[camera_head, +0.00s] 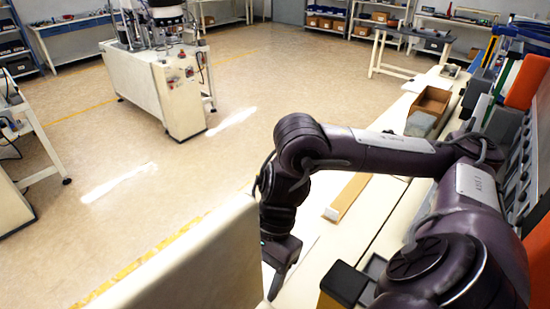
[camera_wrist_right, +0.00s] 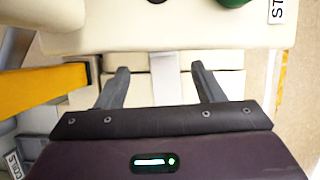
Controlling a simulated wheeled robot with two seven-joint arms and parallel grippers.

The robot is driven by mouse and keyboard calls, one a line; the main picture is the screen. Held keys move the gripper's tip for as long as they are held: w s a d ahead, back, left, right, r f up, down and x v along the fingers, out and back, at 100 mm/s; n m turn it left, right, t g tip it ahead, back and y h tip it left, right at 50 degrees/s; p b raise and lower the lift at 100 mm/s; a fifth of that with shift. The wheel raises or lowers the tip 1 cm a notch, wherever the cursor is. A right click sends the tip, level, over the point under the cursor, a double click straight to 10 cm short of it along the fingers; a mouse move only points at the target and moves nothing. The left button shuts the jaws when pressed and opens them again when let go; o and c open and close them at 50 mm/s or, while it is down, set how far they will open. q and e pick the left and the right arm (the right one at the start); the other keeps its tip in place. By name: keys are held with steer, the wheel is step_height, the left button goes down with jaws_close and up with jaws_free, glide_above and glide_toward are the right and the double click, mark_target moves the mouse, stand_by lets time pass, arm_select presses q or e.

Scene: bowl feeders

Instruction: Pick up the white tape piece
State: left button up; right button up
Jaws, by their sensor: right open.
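My right gripper (camera_head: 279,283) points down beside the pale bench at the bottom middle of the head view, with its fingertips partly hidden. In the right wrist view, its two grey fingers (camera_wrist_right: 160,82) stand wide apart with nothing held between them. Cream surfaces and a narrow dark gap show beyond the fingers. My left gripper is not in view.
A cream panel (camera_head: 205,255) stands just left of my right gripper. A cream block with a green round part (camera_wrist_right: 232,3) spans the wrist view's top, and a yellow beam (camera_wrist_right: 40,88) lies at left. A cardboard box (camera_head: 430,103) sits farther back. Open floor lies left.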

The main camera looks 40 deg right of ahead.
step_height(320, 180, down, 3)
steer(key=shift+s+a+r+n, duration=0.1)
steer(key=shift+a+n, duration=0.05)
steer(key=shift+n, duration=0.15)
steer(key=shift+a+f+p, duration=0.15)
steer(key=shift+f+p, duration=0.15)
steer(key=shift+f, duration=0.05)
steer(key=p+x, duration=0.1)
steer(key=x, duration=0.2)
steer(key=shift+w+a+f+p, duration=0.1)
steer(key=shift+w+f+p, duration=0.15)
steer(key=shift+p, duration=0.1)
steer(key=shift+f, duration=0.6)
steer(key=shift+a, duration=0.1)
steer(key=c, duration=1.1)
steer(key=shift+o, duration=0.2)
steer(key=shift+r, duration=0.2)
